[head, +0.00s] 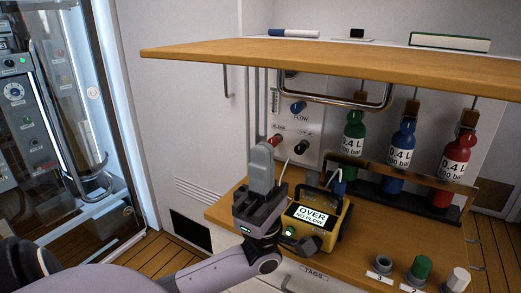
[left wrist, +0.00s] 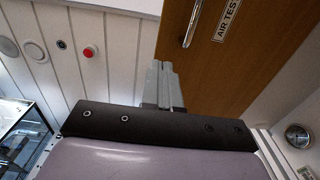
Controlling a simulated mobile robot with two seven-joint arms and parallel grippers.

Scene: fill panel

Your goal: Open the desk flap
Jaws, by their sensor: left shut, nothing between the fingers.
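The wooden flap (head: 320,60) is raised and stands out roughly level above the desk. A metal bar handle (head: 340,100) hangs under it. In the left wrist view, the wooden underside (left wrist: 240,60) carries an AIR TEST label (left wrist: 229,20) and the handle (left wrist: 192,25). My left gripper (head: 262,150) points up below the flap, left of the handle and apart from it. Its fingers are shut and empty, and also show in the left wrist view (left wrist: 163,70). My right gripper is not in view.
Under the flap, a yellow meter (head: 322,222) reading OVER NO FLOW stands beside my left gripper. Green, blue and red bottles (head: 402,150) stand in a rack behind. A marker (head: 294,33) and a green book (head: 450,42) lie on top. A glass cabinet (head: 60,100) is at left.

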